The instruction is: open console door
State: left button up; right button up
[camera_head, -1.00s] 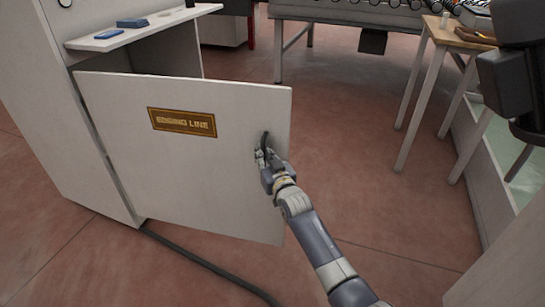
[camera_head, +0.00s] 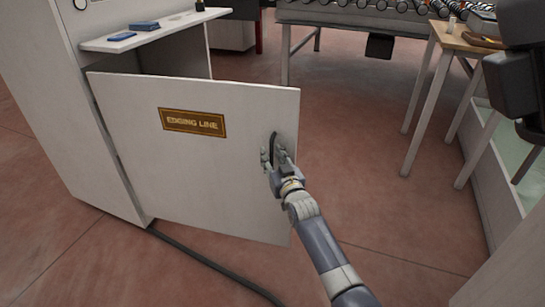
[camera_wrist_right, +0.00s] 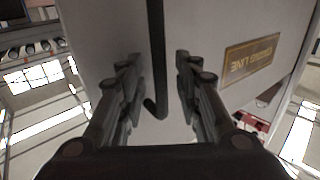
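The console door (camera_head: 190,185) is a pale panel with an "EDGING LINE" plate (camera_head: 192,122), standing ajar from the console (camera_head: 50,95). Its dark bar handle (camera_head: 274,142) is near the free edge. My right gripper (camera_head: 274,158) is at the handle. In the right wrist view, the handle (camera_wrist_right: 156,60) runs between the two spread fingers of my right gripper (camera_wrist_right: 157,75), with a gap on each side. The plate also shows there, upside down (camera_wrist_right: 252,60). My left gripper is not in view.
A shelf (camera_head: 160,36) with blue items juts out above the door. A dark cable (camera_head: 215,268) lies on the floor below it. A wooden-topped table (camera_head: 465,40) and a roller conveyor (camera_head: 350,18) stand behind. Open floor (camera_head: 350,130) lies right of the door.

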jog(key=shift+s+a, duration=0.1)
jog(key=shift+a, duration=0.1)
jog(key=shift+s, duration=0.2)
jog(key=v, duration=1.1)
jog(key=shift+s+d, duration=0.2)
jog(key=shift+d, duration=0.15)
